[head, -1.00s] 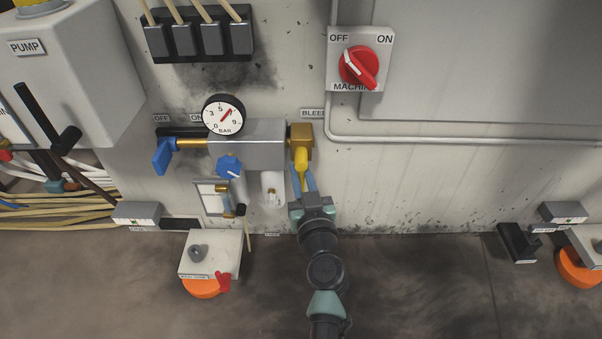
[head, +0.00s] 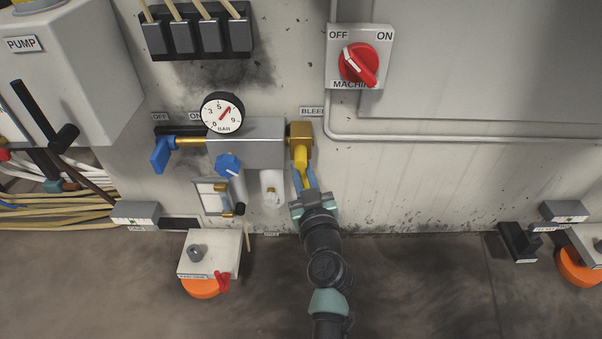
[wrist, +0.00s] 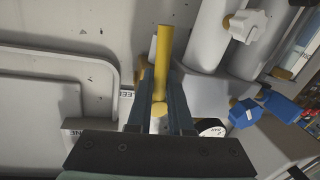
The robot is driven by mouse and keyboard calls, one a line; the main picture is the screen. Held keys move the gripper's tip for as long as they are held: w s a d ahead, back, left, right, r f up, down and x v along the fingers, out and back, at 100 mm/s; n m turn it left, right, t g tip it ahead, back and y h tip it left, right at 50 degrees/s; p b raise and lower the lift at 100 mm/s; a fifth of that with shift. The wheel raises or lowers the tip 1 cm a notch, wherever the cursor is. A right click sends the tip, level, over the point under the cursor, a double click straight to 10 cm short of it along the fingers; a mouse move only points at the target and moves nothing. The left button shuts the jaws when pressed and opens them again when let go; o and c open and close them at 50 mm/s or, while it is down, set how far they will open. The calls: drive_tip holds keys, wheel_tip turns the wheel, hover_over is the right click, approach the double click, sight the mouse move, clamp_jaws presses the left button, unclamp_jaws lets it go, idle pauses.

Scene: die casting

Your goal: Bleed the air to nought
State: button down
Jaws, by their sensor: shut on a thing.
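The brass bleed valve (head: 300,131) sits at the right end of the grey air unit, beside the BLEED label (head: 312,111). Its yellow lever (head: 300,155) hangs downward. My gripper (head: 304,180) is shut on the lever, coming from below. In the wrist view the yellow lever (wrist: 163,55) stands between my two blue-grey fingers (wrist: 163,92). The round gauge (head: 222,113), marked BAR, stands on the unit; its red needle points up and right, between 5 and 9.
A blue handle (head: 162,154) by the OFF and ON labels and a blue knob (head: 228,165) are left of the valve. A red machine switch (head: 358,65) is up right. A pedestal box (head: 208,254) stands low left. The wall right of my gripper is clear.

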drive_tip(key=n, duration=0.1)
drive_tip(key=n+b, duration=0.1)
drive_tip(key=shift+d+n, duration=0.3)
drive_tip(key=shift+d, duration=0.05)
drive_tip(key=n, duration=0.1)
drive_tip(key=d+n+g, duration=0.1)
drive_tip(key=n, duration=0.1)
drive_tip(key=shift+r+h+b, duration=0.2)
drive_tip(key=shift+h+b, duration=0.15)
drive_tip(key=shift+h, duration=0.05)
drive_tip(key=shift+d+r+n+h+p, duration=0.15)
drive_tip(key=shift+r+n+h+p, duration=0.15)
drive_tip(key=shift+n, duration=0.75)
drive_tip(key=shift+d+r+n+h+p, duration=0.1)
drive_tip(key=shift+r+n+h+p, duration=0.2)
drive_tip(key=shift+n, duration=0.8)
drive_tip(key=shift+d+r+n+h+p, duration=0.15)
drive_tip(key=shift+r+n+h+p, duration=0.2)
drive_tip(key=shift+n, duration=0.7)
drive_tip(key=shift+f, duration=0.1)
drive_tip(key=c, duration=1.1)
unclamp_jaws()
